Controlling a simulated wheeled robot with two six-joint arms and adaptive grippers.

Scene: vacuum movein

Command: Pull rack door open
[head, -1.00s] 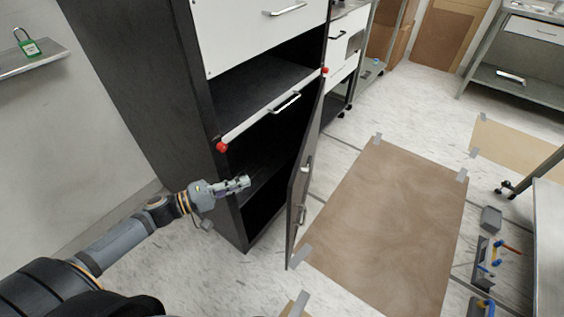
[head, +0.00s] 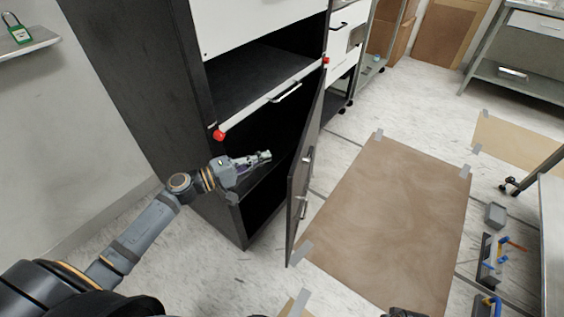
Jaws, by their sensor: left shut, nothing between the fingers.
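The black rack (head: 150,90) stands at the centre left with its lower compartment open. Its rack door (head: 299,190) is hinged on the right side and stands partly open, seen nearly edge-on. Door handles (head: 307,156) show on its outer face. My left gripper (head: 263,156) is shut and empty. It reaches in front of the open lower compartment, left of the door's inner side, with a visible gap to the door.
A brown mat (head: 390,215) lies on the floor right of the door. Tools and a grey box (head: 495,214) lie at the far right.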

